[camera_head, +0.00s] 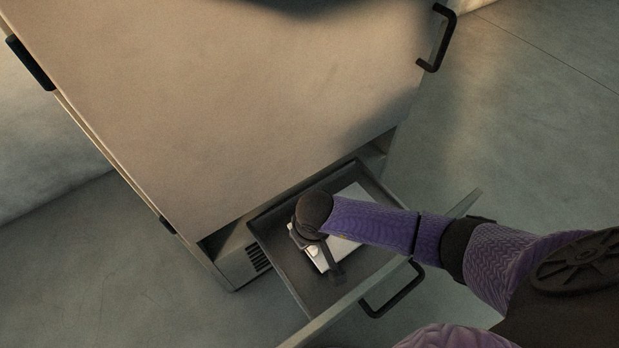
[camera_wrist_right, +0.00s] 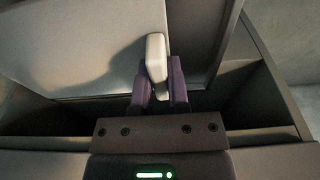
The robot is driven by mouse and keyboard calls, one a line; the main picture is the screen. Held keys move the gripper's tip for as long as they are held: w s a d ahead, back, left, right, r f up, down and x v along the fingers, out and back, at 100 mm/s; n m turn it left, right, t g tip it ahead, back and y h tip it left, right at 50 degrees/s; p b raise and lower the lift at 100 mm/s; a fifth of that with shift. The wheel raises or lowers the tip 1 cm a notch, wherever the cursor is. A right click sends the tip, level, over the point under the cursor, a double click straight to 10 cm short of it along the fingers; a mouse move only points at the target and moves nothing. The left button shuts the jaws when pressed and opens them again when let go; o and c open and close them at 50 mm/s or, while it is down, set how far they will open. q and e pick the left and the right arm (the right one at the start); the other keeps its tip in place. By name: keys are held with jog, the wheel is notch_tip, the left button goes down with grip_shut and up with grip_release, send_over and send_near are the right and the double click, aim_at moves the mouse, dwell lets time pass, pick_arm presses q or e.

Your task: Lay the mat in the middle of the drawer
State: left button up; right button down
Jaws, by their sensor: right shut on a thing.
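The mat (camera_head: 345,250) is a pale, flat rectangle in the head view, within the outline of the open drawer (camera_head: 285,268). My right forearm and gripper hide part of it. My right gripper (camera_head: 324,262) reaches down over the drawer. I cannot tell whether the mat touches the drawer floor. The drawer is dark inside, and its walls (camera_wrist_right: 30,115) show in the right wrist view. My left gripper is not in view.
A large beige cabinet (camera_head: 220,90) stands above and behind the drawer. A black handle (camera_head: 393,292) is on the drawer front, and other black handles (camera_head: 438,40) are on the cabinet sides. Bare floor (camera_head: 110,265) lies around it.

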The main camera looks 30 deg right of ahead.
notch_tip(320, 180, down, 4)
jog(key=shift+s+r+b, duration=0.1)
jog(key=shift+b, duration=0.8)
jog(key=shift+r, duration=0.3)
jog(key=shift+f, duration=0.25)
jog(key=c, duration=0.6)
grip_release()
jog(key=shift+r, duration=0.1)
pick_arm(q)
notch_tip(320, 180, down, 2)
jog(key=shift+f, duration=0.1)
pick_arm(e)
jog(key=r+p, duration=0.2)
jog(key=r, duration=0.1)
jog(key=r+p, duration=0.3)
jog(key=r, duration=0.1)
jog(key=s+r+p, duration=0.1)
jog(key=r+p, duration=0.2)
jog(key=r, duration=0.1)
jog(key=shift+s+d+r, duration=0.1)
jog(key=shift+r, duration=0.15)
jog(key=shift+s+r, duration=0.2)
jog(key=shift+r, duration=0.25)
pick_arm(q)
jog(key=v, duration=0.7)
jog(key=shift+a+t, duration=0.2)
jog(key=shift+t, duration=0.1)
